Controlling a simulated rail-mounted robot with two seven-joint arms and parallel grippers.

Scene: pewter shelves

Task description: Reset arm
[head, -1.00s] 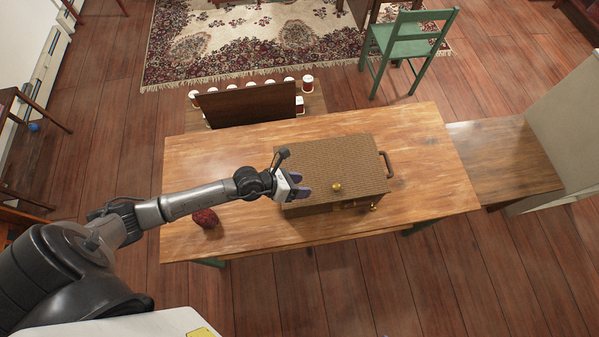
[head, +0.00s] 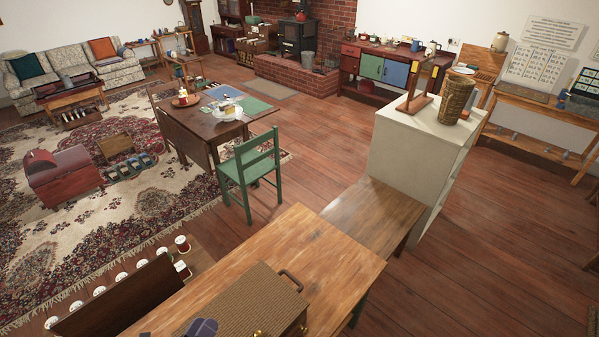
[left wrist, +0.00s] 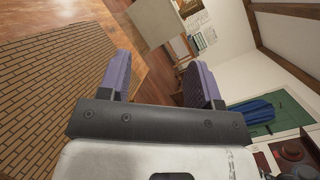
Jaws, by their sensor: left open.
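The purple fingertips of my left gripper (head: 202,328) just show at the bottom edge of the head view, by the near left part of the woven box (head: 250,297). The rest of the left arm is out of that view. In the left wrist view the gripper (left wrist: 160,82) is open, with its two purple fingers apart and nothing between them. The box's woven surface (left wrist: 50,95) fills the left side of that view, beside the left finger. Whether they touch is unclear. My right gripper is not in view.
The box stands on a wooden table (head: 315,255) whose right end is bare. A wooden bench (head: 375,215) and a pale cabinet (head: 415,150) with a basket (head: 456,100) stand beyond. A green chair (head: 248,175) is behind the table. Floor at the right is clear.

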